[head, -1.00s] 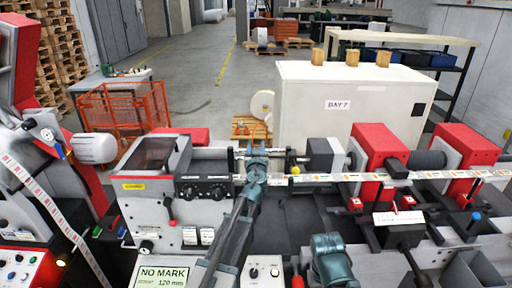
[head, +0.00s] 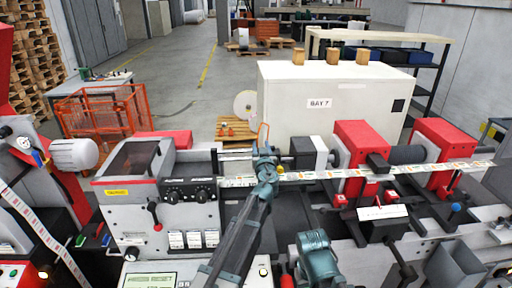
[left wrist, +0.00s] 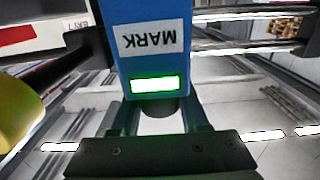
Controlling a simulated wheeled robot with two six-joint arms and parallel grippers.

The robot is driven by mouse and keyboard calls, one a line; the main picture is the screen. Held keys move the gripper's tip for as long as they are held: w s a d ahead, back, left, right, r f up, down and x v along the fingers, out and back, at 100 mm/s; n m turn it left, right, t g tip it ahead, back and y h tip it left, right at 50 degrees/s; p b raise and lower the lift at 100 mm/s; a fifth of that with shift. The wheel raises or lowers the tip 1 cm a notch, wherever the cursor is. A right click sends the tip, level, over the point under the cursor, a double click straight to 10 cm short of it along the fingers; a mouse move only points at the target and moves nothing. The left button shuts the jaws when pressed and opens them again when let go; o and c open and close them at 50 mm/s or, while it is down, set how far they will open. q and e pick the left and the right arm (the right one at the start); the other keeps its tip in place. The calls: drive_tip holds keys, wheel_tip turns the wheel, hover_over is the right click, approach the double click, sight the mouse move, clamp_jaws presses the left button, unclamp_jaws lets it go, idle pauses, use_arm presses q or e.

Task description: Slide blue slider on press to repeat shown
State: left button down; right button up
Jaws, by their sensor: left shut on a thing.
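The blue slider (left wrist: 155,45) fills the middle of the left wrist view, with an upside-down MARK label and a lit green window. My left gripper (head: 265,160) is at the chrome rods (head: 235,156) above the label web, left of a grey block. In the left wrist view its fingers (left wrist: 158,112) are closed about a dark stub under the slider. In the head view the gripper mostly hides the slider. The press display (head: 150,280) is cut off by the bottom edge, and I cannot read its text. My right gripper's fingers do not show.
The printed label web (head: 320,175) runs across the press under the rods. The grey block (head: 308,154) and red units (head: 360,150) stand to the right. The black knob panel (head: 190,191) is to the left. A yellow part (left wrist: 14,112) is close by in the left wrist view.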

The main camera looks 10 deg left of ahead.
use_arm(q)
drive_tip(key=shift+c, duration=2.1)
unclamp_jaws()
drive_tip(key=v, duration=1.4)
drive_tip(key=shift+w, duration=0.15)
